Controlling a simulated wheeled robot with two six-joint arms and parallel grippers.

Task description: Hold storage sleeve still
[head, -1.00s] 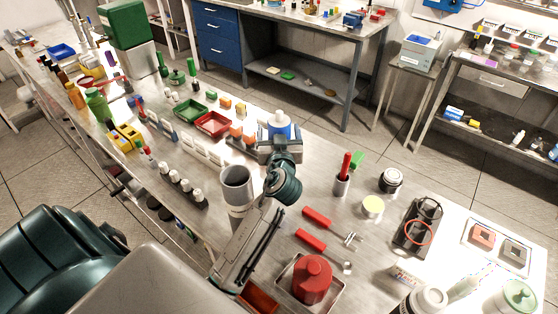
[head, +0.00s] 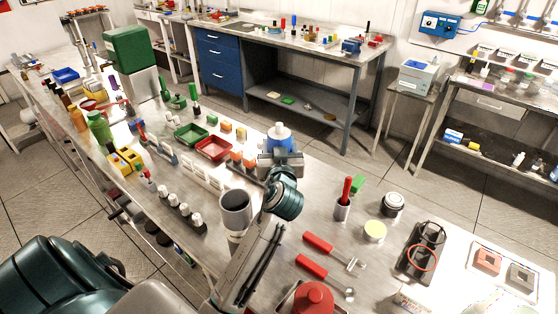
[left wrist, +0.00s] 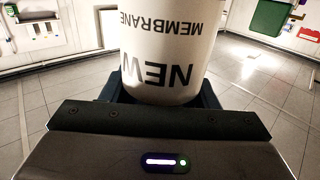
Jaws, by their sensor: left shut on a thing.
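In the left wrist view the sleeve (left wrist: 160,45) is white with black letters NEW MEMBRANE, upside down in the picture. My left gripper (left wrist: 160,95) is shut on it, with dark fingers on both sides. My right gripper is not in view.
A row of white-capped vials (head: 183,209) stands left of the sleeve. Red-handled tools (head: 318,243) and a red container (head: 313,298) lie to the right. Green (head: 190,134) and red (head: 213,148) trays are further back.

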